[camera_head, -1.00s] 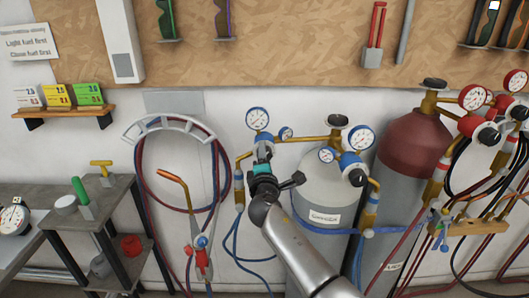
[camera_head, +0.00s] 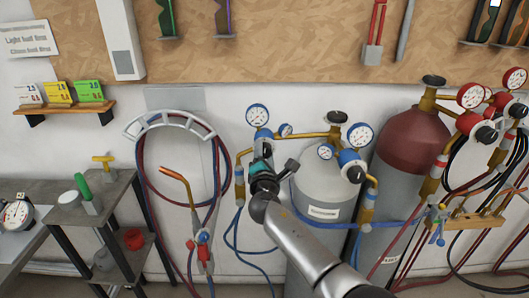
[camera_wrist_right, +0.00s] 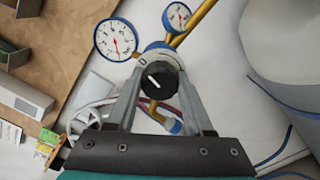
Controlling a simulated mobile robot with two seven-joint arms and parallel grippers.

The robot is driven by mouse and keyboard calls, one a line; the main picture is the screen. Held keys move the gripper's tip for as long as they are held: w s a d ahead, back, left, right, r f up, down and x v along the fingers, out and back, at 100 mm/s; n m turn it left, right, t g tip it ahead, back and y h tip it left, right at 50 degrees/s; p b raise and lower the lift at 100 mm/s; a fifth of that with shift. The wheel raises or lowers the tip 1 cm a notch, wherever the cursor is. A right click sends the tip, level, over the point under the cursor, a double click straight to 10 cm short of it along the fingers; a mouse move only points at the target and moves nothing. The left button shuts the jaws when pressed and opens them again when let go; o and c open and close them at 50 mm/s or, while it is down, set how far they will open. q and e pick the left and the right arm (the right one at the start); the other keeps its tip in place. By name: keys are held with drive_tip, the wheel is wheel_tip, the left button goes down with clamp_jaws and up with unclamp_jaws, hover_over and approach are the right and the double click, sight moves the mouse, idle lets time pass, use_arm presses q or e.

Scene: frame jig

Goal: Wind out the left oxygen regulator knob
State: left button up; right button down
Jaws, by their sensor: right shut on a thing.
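The left oxygen regulator has a black knob (camera_wrist_right: 160,82) on a blue body, which shows in the right wrist view with a white pointer line on its face. My right gripper (camera_wrist_right: 160,78) has one finger on each side of this knob and is shut on it. In the head view my right gripper (camera_head: 264,160) hides the knob and most of that regulator. Its large gauge (camera_head: 258,115) and small gauge (camera_head: 286,130) show above. My left gripper is in neither view.
A second blue regulator (camera_head: 350,162) sits close to the right, beside the grey oxygen cylinder (camera_head: 322,185). A maroon-topped cylinder (camera_head: 412,140) with red regulators stands further right. A hose hanger (camera_head: 170,122) and torch (camera_head: 203,250) hang left.

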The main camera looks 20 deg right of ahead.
drive_tip(key=shift+c, duration=1.4)
unclamp_jaws()
drive_tip(key=shift+s+a, duration=0.15)
drive_tip(key=shift+s, duration=0.3)
drive_tip(key=p+v, duration=0.2)
drive_tip(key=v, duration=1.2)
drive_tip(key=shift+s, duration=0.1)
